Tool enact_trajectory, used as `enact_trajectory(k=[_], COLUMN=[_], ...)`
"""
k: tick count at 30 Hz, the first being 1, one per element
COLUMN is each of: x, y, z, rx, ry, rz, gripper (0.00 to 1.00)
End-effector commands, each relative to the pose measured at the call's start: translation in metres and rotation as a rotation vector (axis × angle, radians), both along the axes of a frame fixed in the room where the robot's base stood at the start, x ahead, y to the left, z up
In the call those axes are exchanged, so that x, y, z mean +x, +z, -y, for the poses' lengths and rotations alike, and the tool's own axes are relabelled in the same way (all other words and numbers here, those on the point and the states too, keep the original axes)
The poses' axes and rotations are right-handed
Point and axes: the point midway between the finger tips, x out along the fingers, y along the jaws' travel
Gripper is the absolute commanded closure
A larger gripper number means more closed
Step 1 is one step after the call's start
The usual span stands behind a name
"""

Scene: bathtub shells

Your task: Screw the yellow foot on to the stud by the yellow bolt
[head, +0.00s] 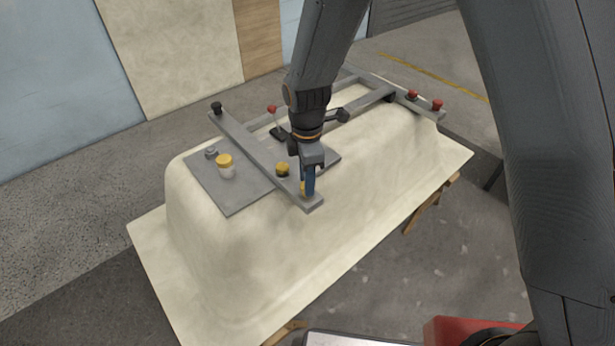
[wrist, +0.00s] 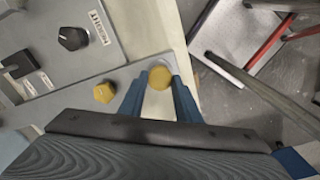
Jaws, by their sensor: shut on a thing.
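My gripper (head: 308,182) points down over the near end of the grey frame bar (head: 250,147). Its blue fingers are shut on the yellow foot (head: 302,187), mostly hidden by a finger in the head view. In the wrist view the foot (wrist: 160,77) shows as a round yellow top between the fingertips (wrist: 159,84). The yellow bolt (head: 282,168) is on the bar just left of my gripper; its six-sided head (wrist: 104,92) shows left of the fingers in the wrist view. The stud is hidden, so I cannot tell how far the foot is on it.
The frame lies on an upturned cream bathtub shell (head: 250,250). A black foot (head: 216,107) and red feet (head: 437,104) stand on other bar ends. A black knob (wrist: 72,38) is nearby.

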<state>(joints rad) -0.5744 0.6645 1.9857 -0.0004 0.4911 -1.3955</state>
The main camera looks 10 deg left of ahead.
Motion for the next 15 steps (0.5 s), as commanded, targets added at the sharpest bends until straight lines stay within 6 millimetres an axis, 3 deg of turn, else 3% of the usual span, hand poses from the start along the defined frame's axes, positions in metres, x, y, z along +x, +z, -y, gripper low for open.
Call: enact_trajectory(k=[15], x=[-0.0007], y=[0.0012], z=[0.0004], rx=[-0.001], ry=[-0.596], rz=[-0.001], gripper=[0.96])
